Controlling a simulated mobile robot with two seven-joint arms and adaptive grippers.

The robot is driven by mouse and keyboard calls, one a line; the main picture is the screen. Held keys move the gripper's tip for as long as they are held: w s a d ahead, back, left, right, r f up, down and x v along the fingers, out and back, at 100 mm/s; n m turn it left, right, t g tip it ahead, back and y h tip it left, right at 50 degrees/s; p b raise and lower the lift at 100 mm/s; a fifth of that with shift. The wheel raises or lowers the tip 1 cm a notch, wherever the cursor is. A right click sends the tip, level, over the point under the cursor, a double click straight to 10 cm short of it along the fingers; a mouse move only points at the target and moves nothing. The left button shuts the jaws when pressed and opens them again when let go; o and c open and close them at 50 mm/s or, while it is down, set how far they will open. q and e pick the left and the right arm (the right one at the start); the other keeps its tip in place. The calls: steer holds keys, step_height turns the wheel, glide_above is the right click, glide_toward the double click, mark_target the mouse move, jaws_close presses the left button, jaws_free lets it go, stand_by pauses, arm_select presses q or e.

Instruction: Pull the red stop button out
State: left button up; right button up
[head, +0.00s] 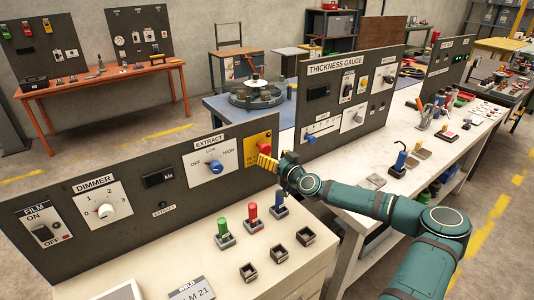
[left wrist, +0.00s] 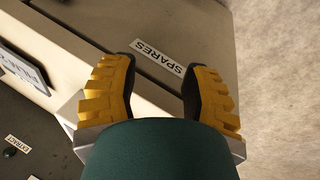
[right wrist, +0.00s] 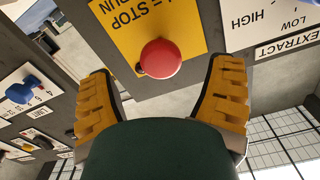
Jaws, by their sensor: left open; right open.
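The red stop button (right wrist: 160,58) is a round knob on a yellow plate (right wrist: 125,25) lettered STOP and RUN, in the right wrist view. The yellow plate (head: 251,152) also shows in the head view on the dark panel, partly covered by my right gripper (head: 264,162). My right gripper (right wrist: 163,78) is open, with its fingers on either side of the button in the picture and no contact visible. How far the fingertips are from the plate is hard to tell. My left gripper (left wrist: 160,75) is open and empty near a SPARES label (left wrist: 158,57); it is outside the head view.
The panel also carries an EXTRACT knob (head: 215,167), a DIMMER knob (head: 105,210) and a FILM switch (head: 44,234). Green (head: 223,227), red (head: 252,212) and blue (head: 279,202) upright pieces stand on the bench in front. A THICKNESS GAUGE panel (head: 330,90) stands beyond my right arm.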

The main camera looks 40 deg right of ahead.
steer(key=s+a, duration=0.1)
steer(key=s, duration=0.7)
steer(key=shift+s, duration=0.1)
stand_by(0.4)
